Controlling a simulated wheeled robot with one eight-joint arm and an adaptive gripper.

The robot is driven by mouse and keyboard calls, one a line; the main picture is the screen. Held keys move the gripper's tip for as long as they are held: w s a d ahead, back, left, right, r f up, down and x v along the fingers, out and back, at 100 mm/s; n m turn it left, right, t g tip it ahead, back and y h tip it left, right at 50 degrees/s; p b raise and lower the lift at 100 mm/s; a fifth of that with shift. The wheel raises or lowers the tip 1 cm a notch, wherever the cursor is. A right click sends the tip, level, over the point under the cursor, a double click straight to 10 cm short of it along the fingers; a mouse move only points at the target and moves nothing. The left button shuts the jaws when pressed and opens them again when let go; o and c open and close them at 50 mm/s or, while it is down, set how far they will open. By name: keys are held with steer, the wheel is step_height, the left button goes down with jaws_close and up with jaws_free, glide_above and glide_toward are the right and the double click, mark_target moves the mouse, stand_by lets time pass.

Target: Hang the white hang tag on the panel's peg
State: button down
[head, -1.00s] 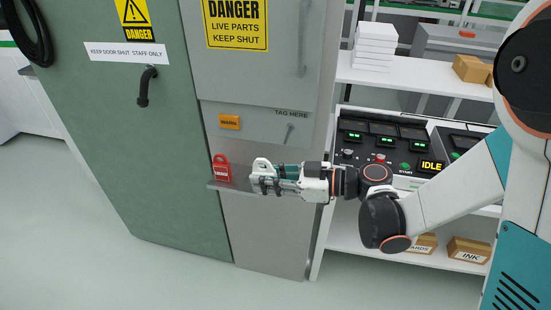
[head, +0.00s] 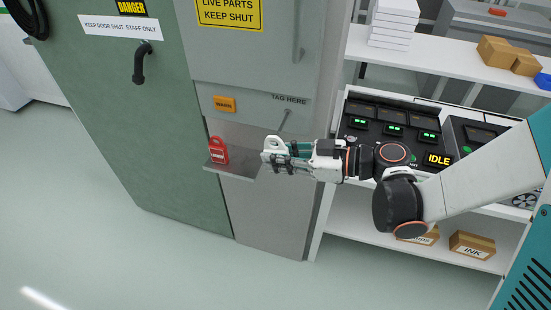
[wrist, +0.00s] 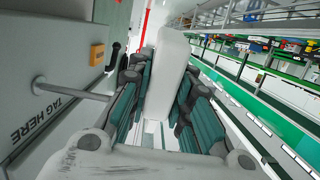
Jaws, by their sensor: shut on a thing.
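The white hang tag (head: 273,143) is held at the tip of my gripper (head: 280,156), its looped end showing past the fingers. In the wrist view the tag (wrist: 172,62) stands as a pale slab between the teal finger pads (wrist: 160,105); the fingers hide part of it. The peg (head: 286,120) juts from the grey panel (head: 262,116) below the words TAG HERE. The tag is below and slightly left of the peg in the head view, apart from it. In the wrist view the bare peg (wrist: 72,90) points toward the gripper from the left.
A red tag (head: 218,151) stands on a small ledge (head: 232,171) below the panel, left of my gripper. An orange WARN plate (head: 225,104) is on the panel. A console (head: 400,130) and shelves with boxes stand to the right.

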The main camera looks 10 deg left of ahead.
steer(key=w+f, duration=0.1)
steer(key=w, duration=0.5)
steer(key=shift+w+d, duration=0.25)
steer(key=shift+w, duration=0.05)
stand_by(0.5)
steer(key=shift+f, duration=0.1)
stand_by(0.5)
steer(key=c, duration=1.4)
jaws_free()
steer(key=shift+o, duration=0.2)
steer(key=v, duration=1.2)
